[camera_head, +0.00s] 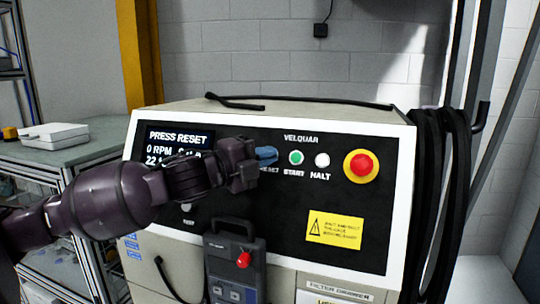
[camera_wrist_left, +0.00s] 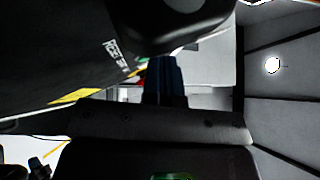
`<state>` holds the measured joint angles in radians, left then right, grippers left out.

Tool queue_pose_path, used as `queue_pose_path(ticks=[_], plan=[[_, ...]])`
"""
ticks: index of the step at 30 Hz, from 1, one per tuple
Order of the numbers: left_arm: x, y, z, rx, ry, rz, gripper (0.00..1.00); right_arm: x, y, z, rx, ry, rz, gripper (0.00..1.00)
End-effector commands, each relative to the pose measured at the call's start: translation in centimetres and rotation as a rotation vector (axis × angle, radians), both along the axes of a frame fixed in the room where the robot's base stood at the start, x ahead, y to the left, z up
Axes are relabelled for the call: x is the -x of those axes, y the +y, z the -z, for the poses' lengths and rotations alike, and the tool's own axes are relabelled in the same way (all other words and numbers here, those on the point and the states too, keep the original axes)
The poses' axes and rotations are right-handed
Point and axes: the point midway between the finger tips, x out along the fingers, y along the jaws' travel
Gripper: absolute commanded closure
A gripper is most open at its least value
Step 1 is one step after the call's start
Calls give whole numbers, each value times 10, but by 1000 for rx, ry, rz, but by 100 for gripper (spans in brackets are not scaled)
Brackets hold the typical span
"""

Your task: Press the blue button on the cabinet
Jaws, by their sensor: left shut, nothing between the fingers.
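The cabinet (camera_head: 291,213) has a black front panel with a row of buttons below the name VELQUAR. My left gripper (camera_head: 267,155) is shut and empty, its blue fingertips at the left end of that row, just above the RESET label. The blue button is not distinguishable there; the fingertips cover its place. I cannot tell whether they touch it. The display (camera_head: 178,139) reads PRESS RESET and 0 RPM, partly hidden by my arm.
Right of the fingertips are a green START button (camera_head: 296,157), a white HALT button (camera_head: 322,160) and a red emergency stop (camera_head: 361,166) on yellow. A handheld pendant (camera_head: 235,265) hangs below my gripper. A side bench (camera_head: 90,150) stands at the left; black cables hang at the right.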

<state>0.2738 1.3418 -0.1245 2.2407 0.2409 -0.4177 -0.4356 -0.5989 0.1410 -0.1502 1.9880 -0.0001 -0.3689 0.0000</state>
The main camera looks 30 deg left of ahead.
Motion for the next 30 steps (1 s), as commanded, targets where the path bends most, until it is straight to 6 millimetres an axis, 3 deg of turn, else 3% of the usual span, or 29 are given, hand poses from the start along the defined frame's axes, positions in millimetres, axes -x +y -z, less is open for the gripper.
queue_pose_path(ticks=[9,30], plan=[[-3,0,1,-1,0,1,100,-5,1,-5,1,-12,-3,100],[-1,0,-1,-1,-1,0,100,5,-2,-4,2,7,2,100]])
